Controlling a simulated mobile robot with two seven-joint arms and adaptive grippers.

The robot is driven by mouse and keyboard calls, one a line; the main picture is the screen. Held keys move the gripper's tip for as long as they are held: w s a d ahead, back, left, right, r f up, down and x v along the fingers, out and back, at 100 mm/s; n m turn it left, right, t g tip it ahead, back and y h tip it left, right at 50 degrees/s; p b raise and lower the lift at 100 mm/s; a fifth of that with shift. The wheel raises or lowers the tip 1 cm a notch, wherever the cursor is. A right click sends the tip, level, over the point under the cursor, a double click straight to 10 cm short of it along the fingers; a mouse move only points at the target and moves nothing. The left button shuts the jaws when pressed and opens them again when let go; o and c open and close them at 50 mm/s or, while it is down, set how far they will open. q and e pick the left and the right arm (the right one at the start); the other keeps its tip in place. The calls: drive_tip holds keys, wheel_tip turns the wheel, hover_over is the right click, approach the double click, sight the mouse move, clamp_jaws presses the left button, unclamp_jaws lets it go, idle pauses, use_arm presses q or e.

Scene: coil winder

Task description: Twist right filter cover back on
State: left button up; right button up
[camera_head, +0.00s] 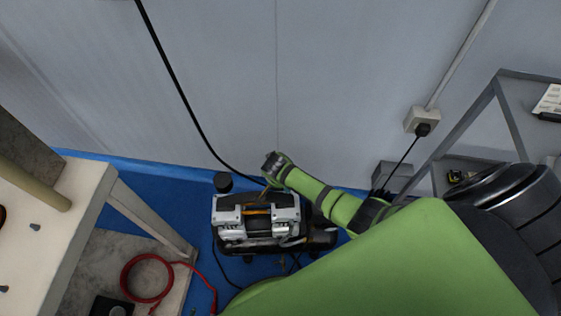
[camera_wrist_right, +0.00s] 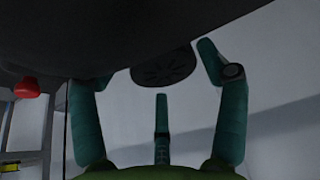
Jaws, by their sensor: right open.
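A compressor (camera_head: 258,232) with silver-grey heads stands on the blue floor against the wall in the head view. A black round filter cover (camera_head: 222,182) sits upright at its back left corner. My green right arm reaches in from the right, and its gripper (camera_head: 272,166) is at the compressor's back right. The right filter is hidden behind it there. In the right wrist view, a dark slotted disc (camera_wrist_right: 165,68), apparently the right filter cover, shows below a large dark body. My right gripper's fingers (camera_wrist_right: 158,78) are spread around it, open; contact cannot be told. My left gripper is out of view.
A grey metal shelf (camera_head: 500,110) stands at the right. A black cable (camera_head: 172,72) hangs down the wall behind the compressor.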

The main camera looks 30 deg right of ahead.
drive_tip(key=v, duration=1.1)
drive_tip(key=shift+s+r, duration=0.15)
drive_tip(key=shift+r, duration=0.2)
